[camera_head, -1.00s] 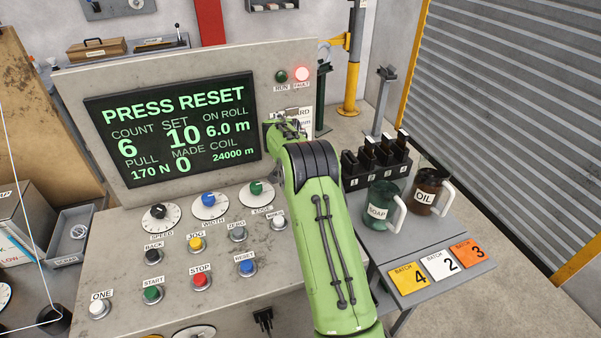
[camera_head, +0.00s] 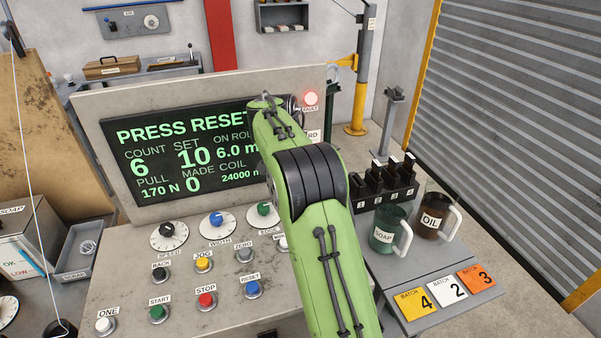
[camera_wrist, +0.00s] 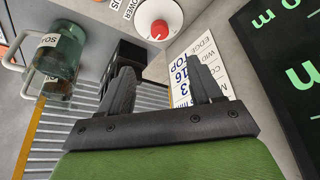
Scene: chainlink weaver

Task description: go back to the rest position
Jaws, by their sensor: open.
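My gripper (camera_wrist: 163,85) shows in the wrist view with its two dark fingers spread apart and nothing between them. A printed white card (camera_wrist: 190,70) on the panel lies behind the right finger. In the head view my green arm reaches up in front of the control console (camera_head: 85,88). Its far end covers the right part of the screen (camera_head: 150,130), and the gripper fingers cannot be made out there. The screen reads PRESS RESET, count 6, set 10. The blue RESET button (camera_head: 251,289) sits left of my arm, untouched.
Right of my arm, a side shelf holds a SOAP jug (camera_head: 385,230), an OIL jug (camera_head: 432,215), black numbered holders (camera_head: 385,185) and batch cards (camera_head: 447,291). A red fault lamp (camera_head: 311,98) glows. A red-and-white round fixture (camera_wrist: 160,17) is close beyond the fingers.

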